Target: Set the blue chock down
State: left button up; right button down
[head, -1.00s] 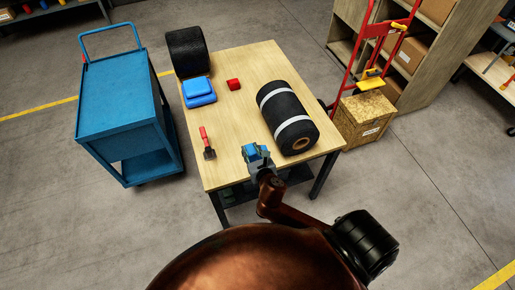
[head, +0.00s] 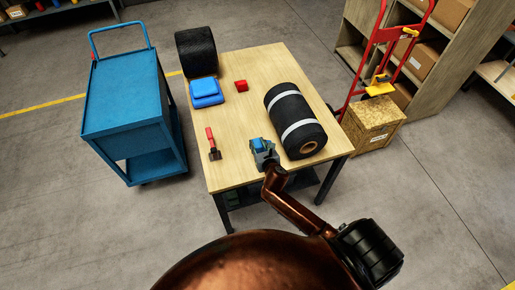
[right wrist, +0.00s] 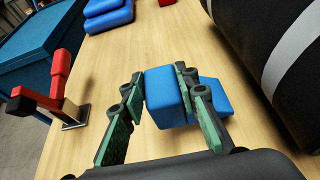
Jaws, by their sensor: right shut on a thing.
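The blue chock (right wrist: 166,92) is between the fingers of my right gripper (right wrist: 162,105), which is shut on it. More blue shows just right of the fingers; I cannot tell whether it is part of the same chock. In the head view the chock (head: 258,144) and my right gripper (head: 264,156) are low over the front part of the wooden table (head: 240,118), left of the banded black roll. I cannot tell whether the chock touches the tabletop. My left gripper is not in view.
A black roll with white bands (head: 295,120) lies close right of the gripper. A red block (head: 241,86), blue stacked pads (head: 206,92) and another black roll (head: 197,52) are farther back. The table's middle is clear.

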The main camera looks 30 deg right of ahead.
jog(key=shift+w+d+f, duration=0.1)
jog(key=shift+w+f, duration=0.05)
notch_tip(320, 180, down, 4)
jog(key=shift+w+r+b, duration=0.1)
jog(key=shift+r+b, duration=0.15)
jog(key=shift+b, duration=0.4)
jog(key=shift+r, duration=0.1)
jog(key=c, duration=1.5)
grip_release()
jog(key=shift+f, duration=0.2)
jog(key=shift+r, duration=0.1)
jog(key=shift+r, duration=0.15)
jog(key=p+v, duration=0.2)
jog(key=v, duration=1)
